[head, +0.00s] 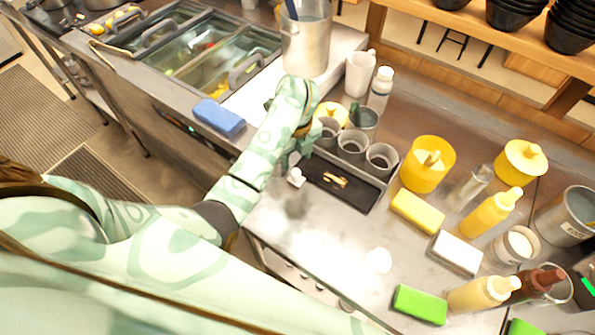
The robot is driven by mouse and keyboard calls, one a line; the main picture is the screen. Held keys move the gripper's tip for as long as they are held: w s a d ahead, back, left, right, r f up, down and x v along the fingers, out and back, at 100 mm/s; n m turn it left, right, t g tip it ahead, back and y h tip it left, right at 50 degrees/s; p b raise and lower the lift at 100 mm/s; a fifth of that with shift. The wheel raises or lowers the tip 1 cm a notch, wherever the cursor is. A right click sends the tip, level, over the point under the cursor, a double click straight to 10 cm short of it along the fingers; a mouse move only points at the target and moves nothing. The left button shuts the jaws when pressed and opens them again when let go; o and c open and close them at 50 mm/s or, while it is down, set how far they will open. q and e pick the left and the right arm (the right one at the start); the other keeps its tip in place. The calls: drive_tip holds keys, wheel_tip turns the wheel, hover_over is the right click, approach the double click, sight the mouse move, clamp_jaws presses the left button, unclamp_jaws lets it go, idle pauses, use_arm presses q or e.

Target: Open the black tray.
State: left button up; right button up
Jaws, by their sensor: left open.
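The black tray (352,196) is a shallow dark rectangle on the steel counter, with a few small yellow-brown pieces on it. Several grey cups (351,144) stand in a row along its far side. My left arm reaches in from the left and bends down at the tray's far left corner. My left gripper (297,157) is there, open, and partly hidden by my own arm. A small white knob-like thing (296,177) sits just below it by the tray's left end. I cannot tell whether the fingers touch the tray. My right gripper is out of view.
A yellow tub (428,166), a yellow block (417,211) and a white block (455,252) stand right of the tray. A metal pot (306,45), white cup (360,73) and white bottle (380,84) stand behind. The counter in front is mostly clear.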

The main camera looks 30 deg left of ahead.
sight(296, 172)
use_arm(q)
drive_tip(key=f, duration=0.1)
drive_tip(key=f+b, duration=0.1)
drive_tip(key=f, duration=0.2)
drive_tip(key=shift+s+f, duration=0.25)
drive_tip(key=shift+s, duration=0.05)
drive_tip(key=shift+w+f, duration=0.15)
drive_tip(key=shift+f, duration=0.25)
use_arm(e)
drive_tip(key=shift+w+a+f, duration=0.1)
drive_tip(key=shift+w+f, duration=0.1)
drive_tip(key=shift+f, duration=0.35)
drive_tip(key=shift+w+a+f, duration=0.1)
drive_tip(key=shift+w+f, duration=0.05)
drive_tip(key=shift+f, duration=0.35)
